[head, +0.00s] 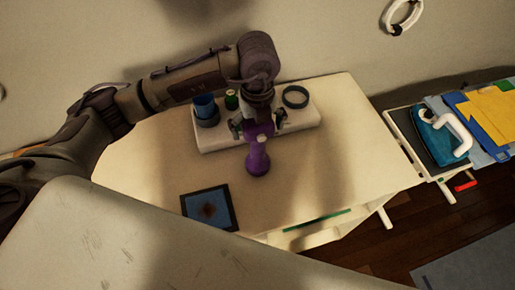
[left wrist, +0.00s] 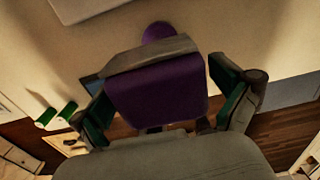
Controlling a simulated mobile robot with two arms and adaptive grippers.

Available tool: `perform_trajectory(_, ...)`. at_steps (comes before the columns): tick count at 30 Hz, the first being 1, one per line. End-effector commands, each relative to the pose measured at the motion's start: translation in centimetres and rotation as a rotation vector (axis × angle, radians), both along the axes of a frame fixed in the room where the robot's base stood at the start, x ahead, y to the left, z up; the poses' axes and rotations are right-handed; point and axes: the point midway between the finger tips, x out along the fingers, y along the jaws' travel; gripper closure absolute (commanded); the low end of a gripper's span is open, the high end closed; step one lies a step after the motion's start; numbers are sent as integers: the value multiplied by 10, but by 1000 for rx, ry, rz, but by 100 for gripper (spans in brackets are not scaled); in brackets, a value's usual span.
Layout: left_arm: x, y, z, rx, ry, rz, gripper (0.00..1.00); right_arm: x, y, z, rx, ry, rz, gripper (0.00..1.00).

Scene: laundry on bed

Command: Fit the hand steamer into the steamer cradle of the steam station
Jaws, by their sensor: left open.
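The purple hand steamer (head: 258,160) stands on the pale table, in front of the steam station. In the left wrist view, the purple steamer (left wrist: 158,92) with a grey band lies between the fingers. My left gripper (head: 257,124) is open around its upper part; I cannot tell whether a finger touches it. Its green-padded fingers (left wrist: 168,105) show on either side. The steam station (head: 218,142) is a long white base at the back of the table. An empty dark ring (head: 295,96), possibly the cradle, sits at its right end. My arm hides the station's middle.
A blue cup (head: 205,106) and green bottle (head: 231,99) stand at the station's left. A dark square mat (head: 208,207) lies front left. The table's right part is clear. Farther right are an iron (head: 453,135) and folded yellow cloth (head: 487,112).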

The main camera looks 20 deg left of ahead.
Motion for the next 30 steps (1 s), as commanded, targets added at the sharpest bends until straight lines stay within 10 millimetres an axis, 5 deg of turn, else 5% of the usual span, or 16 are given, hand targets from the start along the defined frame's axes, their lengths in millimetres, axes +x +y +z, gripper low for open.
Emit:
perform_trajectory(8,0,0,-6,0,0,0,0,2,7,1,8,-2,-2,30)
perform_trajectory(25,0,0,-5,0,0,1,92,3,1,1,1,-4,1,30)
perform_trajectory(30,0,0,-4,-1,-2,1,93,3,0,2,0,-4,1,30)
